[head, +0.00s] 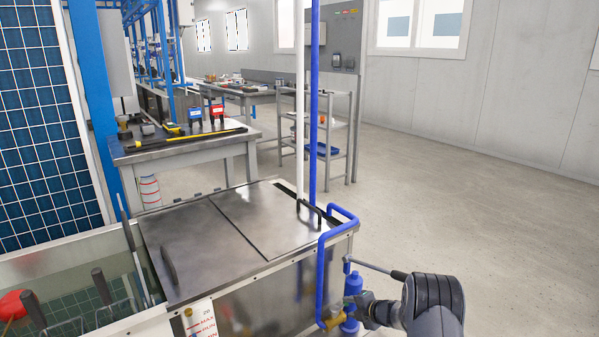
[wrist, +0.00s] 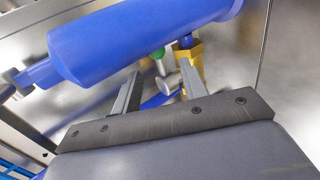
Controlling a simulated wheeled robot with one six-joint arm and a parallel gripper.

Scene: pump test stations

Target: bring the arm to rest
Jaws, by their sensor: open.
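In the wrist view my gripper (wrist: 159,76) has its two fingers apart, with a visible gap between them and nothing clearly held. A blue cylinder (wrist: 140,40) lies across the upper part of that view, beyond the fingers. A brass-yellow fitting (wrist: 194,66) is close behind the right finger. In the head view my dark grey arm comes up from the lower right, and my gripper (head: 362,309) is low beside the tank's right end, close to the blue cylinder (head: 353,284). Whether it touches the cylinder or fitting I cannot tell.
A metal-lidded tank (head: 205,245) fills the centre, with a blue pipe (head: 322,270) bent over its right edge. An open basin with tools (head: 75,300) is at left. A bench (head: 185,150) and a shelf rack (head: 318,140) stand behind. The floor (head: 470,180) at right is clear.

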